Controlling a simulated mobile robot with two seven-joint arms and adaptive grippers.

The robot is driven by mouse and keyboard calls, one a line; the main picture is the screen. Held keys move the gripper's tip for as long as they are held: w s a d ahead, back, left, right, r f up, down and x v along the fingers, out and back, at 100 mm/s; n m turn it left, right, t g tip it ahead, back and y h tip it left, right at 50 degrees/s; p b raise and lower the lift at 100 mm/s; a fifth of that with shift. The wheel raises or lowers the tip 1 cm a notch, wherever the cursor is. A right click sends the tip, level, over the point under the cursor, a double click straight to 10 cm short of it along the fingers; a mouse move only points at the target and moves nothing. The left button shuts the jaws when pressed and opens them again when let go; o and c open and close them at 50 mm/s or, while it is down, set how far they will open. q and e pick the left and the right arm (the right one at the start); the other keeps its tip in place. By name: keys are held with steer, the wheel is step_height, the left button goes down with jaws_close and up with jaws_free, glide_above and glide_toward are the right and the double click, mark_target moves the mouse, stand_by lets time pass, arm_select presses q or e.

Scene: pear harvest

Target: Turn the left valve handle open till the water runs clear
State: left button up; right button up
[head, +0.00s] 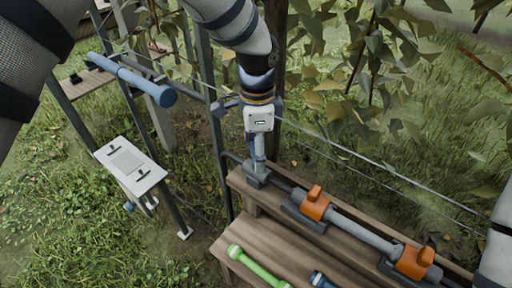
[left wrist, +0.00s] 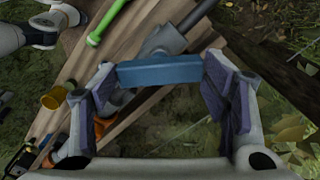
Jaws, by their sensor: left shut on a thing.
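The left valve handle is a blue bar (left wrist: 158,71) in the left wrist view, lying across between my fingers. My left gripper (left wrist: 160,80) is shut on it, with purple pads at both ends of the bar. In the head view my left gripper (head: 257,148) points down at the left end of the bench, above a grey fitting (head: 257,174). It mostly hides the handle there. A grey pipe (head: 360,234) runs from near this fitting to the right. No running water is visible. My right arm shows at the right edge, but its gripper is out of view.
Two orange clamps (head: 315,204) (head: 412,262) sit along the pipe on the wooden bench (head: 277,236). A green-handled tool (head: 258,267) and a blue one (head: 320,280) lie on its lower board. A post and wires stand close behind my left gripper. Leafy branches hang at upper right.

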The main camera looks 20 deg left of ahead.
arm_select(q)
steer(key=n, duration=0.4)
steer(key=shift+f+n, duration=0.1)
steer(key=shift+n, duration=2.4)
steer(key=o, duration=1.1)
step_height(320, 180, up, 12)
steer(key=shift+r, duration=0.1)
